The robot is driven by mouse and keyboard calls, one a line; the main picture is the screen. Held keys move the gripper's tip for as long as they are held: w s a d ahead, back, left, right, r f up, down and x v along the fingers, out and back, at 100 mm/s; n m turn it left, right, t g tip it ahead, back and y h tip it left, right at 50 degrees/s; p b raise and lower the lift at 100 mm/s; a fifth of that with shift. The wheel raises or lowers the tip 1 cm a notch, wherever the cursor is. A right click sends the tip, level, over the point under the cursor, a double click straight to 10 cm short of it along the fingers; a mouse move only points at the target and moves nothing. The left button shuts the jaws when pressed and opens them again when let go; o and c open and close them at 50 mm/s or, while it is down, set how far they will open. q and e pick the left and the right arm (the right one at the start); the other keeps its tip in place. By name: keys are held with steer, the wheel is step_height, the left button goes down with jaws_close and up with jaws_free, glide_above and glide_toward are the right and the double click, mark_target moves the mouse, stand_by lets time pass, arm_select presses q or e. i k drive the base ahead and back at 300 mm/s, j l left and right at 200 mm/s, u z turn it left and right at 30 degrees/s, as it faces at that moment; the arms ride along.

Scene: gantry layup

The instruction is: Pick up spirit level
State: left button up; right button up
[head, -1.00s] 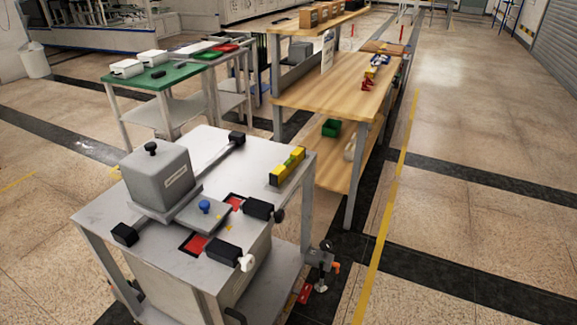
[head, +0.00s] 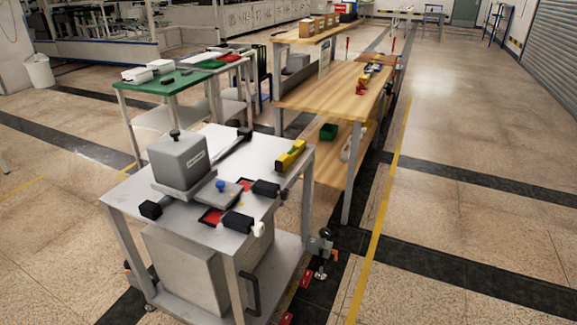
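A yellow spirit level (head: 291,156) with a green vial area lies on the top of a grey metal cart (head: 243,146), along its right edge near the far right corner. Nothing is touching it from above. Neither of my grippers is in the head view.
On the cart are a grey box with a black knob (head: 178,157), a small plate with a blue knob (head: 221,186), red patches and black clamps (head: 265,188). Behind stand a wooden workbench (head: 333,92) and a green-topped table (head: 165,83). Open floor (head: 470,210) lies to the right.

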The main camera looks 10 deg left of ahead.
mark_target(284, 160)
steer(key=k+u, duration=0.1)
steer(key=u, duration=1.5)
steer(key=i+l, duration=0.1)
steer(key=l, duration=0.5)
steer(key=i+l, duration=0.15)
steer(key=l, duration=0.5)
steer(key=i+l, duration=0.1)
steer(key=l, duration=0.5)
steer(key=i+l, duration=0.1)
steer(key=l, duration=0.5)
steer(key=i+l, duration=0.1)
steer(key=l, duration=0.55)
steer(key=i+l, duration=0.15)
steer(key=l, duration=0.45)
steer(key=i+l, duration=0.1)
steer(key=l, duration=0.5)
steer(key=i+l, duration=0.1)
steer(key=l, duration=0.55)
